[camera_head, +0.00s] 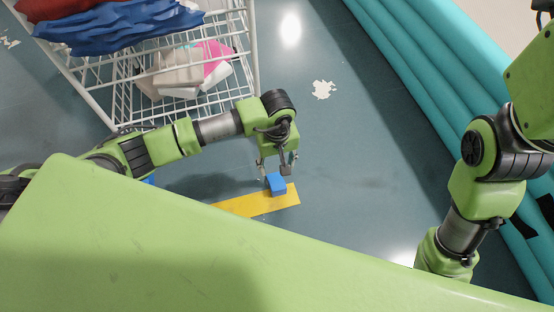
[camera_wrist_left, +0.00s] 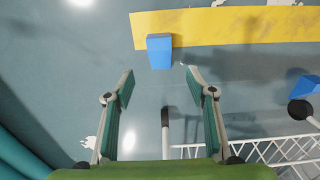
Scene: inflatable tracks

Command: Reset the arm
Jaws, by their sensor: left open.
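My left gripper (camera_head: 277,166) is open and empty over the floor. In the left wrist view its two fingers (camera_wrist_left: 158,85) are spread apart, with nothing between them. A blue block (camera_head: 276,184) sits at the end of a yellow strip (camera_head: 245,204) on the floor, just beyond the fingertips. The block (camera_wrist_left: 159,50) and the strip (camera_wrist_left: 225,26) also show in the left wrist view, with a gap between the block and the fingers. My right arm comes in at the right, and its gripper is out of view.
A white wire rack (camera_head: 252,45) with red and blue cloths (camera_head: 130,25) stands at the upper left, close to my left arm. A teal inflatable wall (camera_head: 400,50) runs along the right. A second blue object (camera_wrist_left: 305,87) shows at the right of the wrist view.

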